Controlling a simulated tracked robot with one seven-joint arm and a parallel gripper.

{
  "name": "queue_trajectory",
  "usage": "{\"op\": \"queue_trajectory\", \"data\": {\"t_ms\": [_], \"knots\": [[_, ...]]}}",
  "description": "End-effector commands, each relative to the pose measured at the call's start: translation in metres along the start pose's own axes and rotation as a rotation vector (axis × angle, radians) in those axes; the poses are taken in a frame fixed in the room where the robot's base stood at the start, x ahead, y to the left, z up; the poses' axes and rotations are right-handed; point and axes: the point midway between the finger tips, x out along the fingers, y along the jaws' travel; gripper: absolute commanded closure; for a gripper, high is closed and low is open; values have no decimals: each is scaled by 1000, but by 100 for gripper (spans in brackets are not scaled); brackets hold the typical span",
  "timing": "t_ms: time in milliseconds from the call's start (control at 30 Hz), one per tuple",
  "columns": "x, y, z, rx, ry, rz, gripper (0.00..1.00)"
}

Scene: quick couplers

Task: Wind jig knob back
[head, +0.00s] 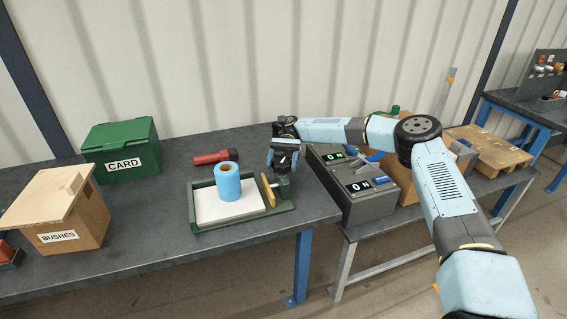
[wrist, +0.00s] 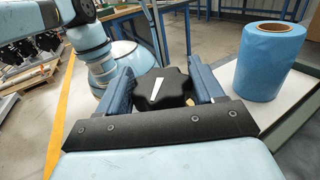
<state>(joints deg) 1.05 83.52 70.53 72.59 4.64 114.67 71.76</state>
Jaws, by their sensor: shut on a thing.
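The jig (head: 192,215) is a green frame with a white bed on the dark bench, with a yellow clamp bar (head: 267,190) at its right side. A blue roll (head: 228,182) stands upright on the bed; it also shows at the right of the wrist view (wrist: 268,62). The knob (wrist: 163,88) is black and lobed with a white pointer mark. My gripper (head: 283,160) is over the right end of the jig, with its two blue fingers on either side of the knob, shut on it. In the head view the knob is mostly hidden by the gripper.
A green CARD box (head: 120,150) and a wooden BUSHES box (head: 60,212) stand to the left. A red torch (head: 212,157) lies behind the jig. The bench front is clear.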

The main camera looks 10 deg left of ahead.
Motion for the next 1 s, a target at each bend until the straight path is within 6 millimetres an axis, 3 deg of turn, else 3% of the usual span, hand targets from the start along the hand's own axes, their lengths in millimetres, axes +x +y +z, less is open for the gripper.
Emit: {"op": "queue_trajectory", "data": {"t_ms": [467,500,700,1000], "knots": [[1,1,-4,6,0,13,63],[1,1,-4,6,0,13,30],[1,1,-2,4,0,12,12],[0,1,0,2,-1,11,12]]}}
